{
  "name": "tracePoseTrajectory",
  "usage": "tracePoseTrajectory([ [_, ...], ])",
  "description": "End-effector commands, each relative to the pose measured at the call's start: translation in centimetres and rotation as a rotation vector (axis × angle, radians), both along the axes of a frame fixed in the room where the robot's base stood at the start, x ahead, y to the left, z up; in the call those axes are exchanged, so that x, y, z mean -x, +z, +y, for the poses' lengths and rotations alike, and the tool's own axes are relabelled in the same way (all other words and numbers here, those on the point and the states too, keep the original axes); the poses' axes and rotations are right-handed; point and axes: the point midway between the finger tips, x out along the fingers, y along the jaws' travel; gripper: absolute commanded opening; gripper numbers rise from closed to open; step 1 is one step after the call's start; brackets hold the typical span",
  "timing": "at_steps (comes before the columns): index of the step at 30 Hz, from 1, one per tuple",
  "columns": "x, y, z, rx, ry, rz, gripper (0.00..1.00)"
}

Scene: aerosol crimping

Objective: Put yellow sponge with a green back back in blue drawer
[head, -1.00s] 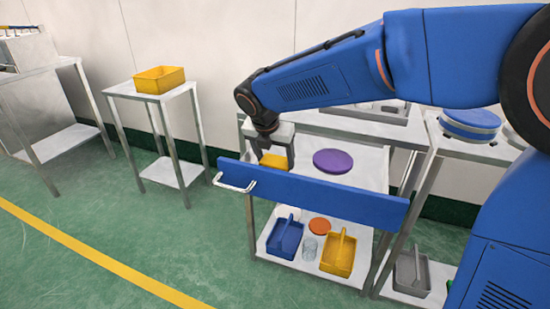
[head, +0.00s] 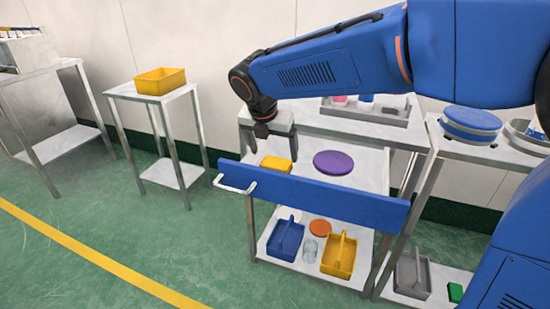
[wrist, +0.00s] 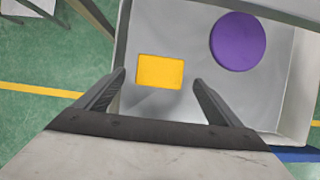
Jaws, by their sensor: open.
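The yellow sponge (head: 276,163) lies in the open blue-fronted drawer (head: 318,198), at its left part. In the wrist view the sponge (wrist: 160,72) shows its yellow face up, flat on the grey drawer floor; its green back is not visible. My gripper (head: 272,147) is above the sponge and apart from it. In the wrist view its two fingers (wrist: 160,82) are spread wide, with nothing held between them.
A purple disc (head: 334,162) lies in the drawer, right of the sponge. A white handle (head: 236,186) sticks out of the drawer front. Blue (head: 285,238) and yellow (head: 339,255) caddies stand on the shelf below. A yellow bin (head: 160,81) stands on the left table.

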Motion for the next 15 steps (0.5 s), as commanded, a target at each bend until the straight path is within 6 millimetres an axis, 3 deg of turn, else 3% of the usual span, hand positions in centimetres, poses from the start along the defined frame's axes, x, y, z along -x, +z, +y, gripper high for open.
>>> tracePoseTrajectory([
  [7,1.6,4.3,0.6,-0.001,0.002,-0.001,0.88],
  [15,2.6,6.5,0.9,0.0,0.001,-0.001,0.88],
])
